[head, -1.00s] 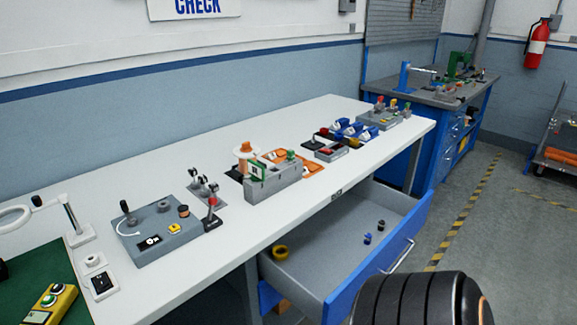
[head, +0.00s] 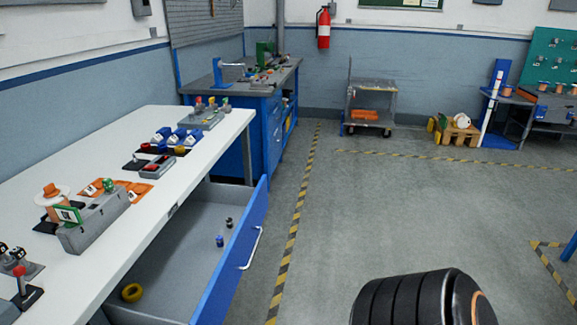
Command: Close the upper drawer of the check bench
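The upper drawer (head: 190,254) of the white-topped check bench (head: 143,130) is pulled open, with its blue front (head: 238,255) and a pale bar handle (head: 251,249) facing right. Neither gripper's fingers are in view.
Fixtures, including a grey block (head: 95,220), stand on the bench top. A blue workbench (head: 262,130) stands beyond it. A grey cart (head: 370,105) is at the back wall. The grey floor (head: 370,205) right of the drawer is clear, with yellow-black tape lines.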

